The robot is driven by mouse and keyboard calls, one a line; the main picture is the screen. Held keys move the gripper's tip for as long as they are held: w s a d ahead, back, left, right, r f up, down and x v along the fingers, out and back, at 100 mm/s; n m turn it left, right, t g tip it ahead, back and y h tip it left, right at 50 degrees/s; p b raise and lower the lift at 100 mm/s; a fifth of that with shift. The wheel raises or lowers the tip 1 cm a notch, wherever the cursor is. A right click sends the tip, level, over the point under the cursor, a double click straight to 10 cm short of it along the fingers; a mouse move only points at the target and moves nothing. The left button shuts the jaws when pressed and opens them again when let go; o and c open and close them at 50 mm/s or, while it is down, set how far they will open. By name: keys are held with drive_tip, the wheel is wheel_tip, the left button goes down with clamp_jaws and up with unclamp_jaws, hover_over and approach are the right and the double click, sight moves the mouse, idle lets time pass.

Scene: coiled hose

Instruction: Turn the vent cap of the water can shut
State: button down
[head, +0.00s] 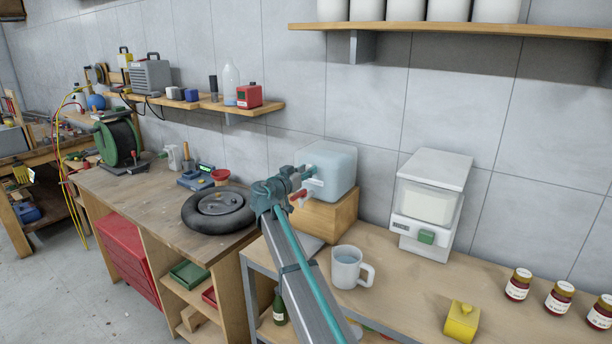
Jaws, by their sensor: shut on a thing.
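The water can (335,165) is a pale blue, translucent block-shaped container on a wooden block (335,215) against the wall. A red tap part (297,195) shows low at its front, just below my gripper. My gripper (309,173) is at the upper front of the can, with its fingers shut on the vent cap. The fingers and wrist hide the cap, so its turn angle cannot be seen. My arm reaches up from the bottom of the picture and covers part of the bench.
A white mug (347,268) of water stands in front of the wooden block.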

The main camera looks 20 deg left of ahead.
drive_tip(key=n+b, duration=0.3)
drive_tip(key=shift+f, duration=0.2)
drive_tip(key=n+b, duration=0.2)
drive_tip(key=n, duration=0.2)
drive_tip(key=shift+n, duration=0.4)
drive_tip(key=n, duration=0.4)
drive_tip(key=shift+a+r+n+b, duration=0.1)
drive_tip(key=shift+r+n+b, duration=0.05)
drive_tip(key=shift+n+b, duration=0.15)
drive_tip(key=n+p, duration=0.1)
drive_tip(key=n, duration=0.3)
drive_tip(key=shift+n, duration=0.3)
drive_tip(key=n+p, duration=0.2)
drive_tip(key=n, duration=0.2)
drive_tip(key=shift+n, duration=0.3)
drive_tip(key=n+p, duration=0.3)
drive_tip(key=n, duration=0.1)
drive_tip(key=n+p, duration=0.5)
drive_tip(key=n, duration=0.1)
drive_tip(key=shift+n+p, duration=0.8)
drive_tip(key=shift+n, duration=0.6)
